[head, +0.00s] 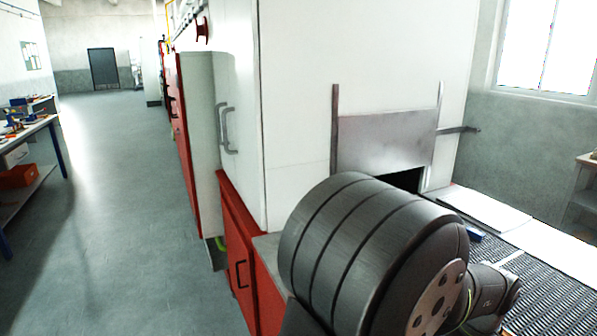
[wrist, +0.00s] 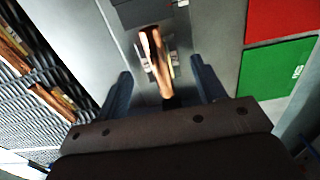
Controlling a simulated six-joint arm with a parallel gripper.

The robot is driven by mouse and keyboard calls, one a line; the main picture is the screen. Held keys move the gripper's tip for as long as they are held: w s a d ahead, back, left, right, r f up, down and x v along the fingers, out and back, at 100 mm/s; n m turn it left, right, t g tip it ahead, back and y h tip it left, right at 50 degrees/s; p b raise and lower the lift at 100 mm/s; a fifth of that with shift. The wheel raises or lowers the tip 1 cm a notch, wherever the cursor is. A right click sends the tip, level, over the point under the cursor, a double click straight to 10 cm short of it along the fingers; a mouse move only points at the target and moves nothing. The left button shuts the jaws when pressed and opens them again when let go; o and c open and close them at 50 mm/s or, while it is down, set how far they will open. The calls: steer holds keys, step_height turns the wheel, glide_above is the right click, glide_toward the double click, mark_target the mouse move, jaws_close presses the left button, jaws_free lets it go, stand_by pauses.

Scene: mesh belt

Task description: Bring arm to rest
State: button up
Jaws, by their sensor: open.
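My gripper (wrist: 161,72) shows in the wrist view with its two dark fingers spread wide apart. Nothing is clamped between the fingers. Beyond them lies a narrow brown and orange item (wrist: 153,48) with pale pieces beside it; I cannot tell exactly what it is or how far away it is. In the head view my own dark arm fills the lower middle and hides part of the belt; the fingers cannot be made out there.
The mesh belt (head: 562,296) runs at the lower right, before a white machine with a raised metal door (head: 385,143). It also shows in the wrist view, with brown strips on it. A red panel (wrist: 279,20) and a green panel (wrist: 275,68) lie right. The left aisle is clear.

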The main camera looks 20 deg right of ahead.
step_height(320, 180, down, 2)
steer(key=shift+f, duration=0.1)
steer(key=r, duration=0.5)
steer(key=shift+s+r, duration=0.1)
steer(key=shift+s, duration=0.2)
steer(key=s+a+r, duration=0.3)
steer(key=s+r, duration=0.4)
steer(key=s, duration=0.4)
steer(key=w+d, duration=1)
steer(key=d, duration=0.5)
steer(key=w+d+f, duration=0.4)
steer(key=w+d, duration=0.1)
steer(key=w, duration=0.5)
steer(key=shift+w+d+m, duration=0.2)
steer(key=shift+d+m, duration=0.1)
steer(key=shift+d, duration=0.1)
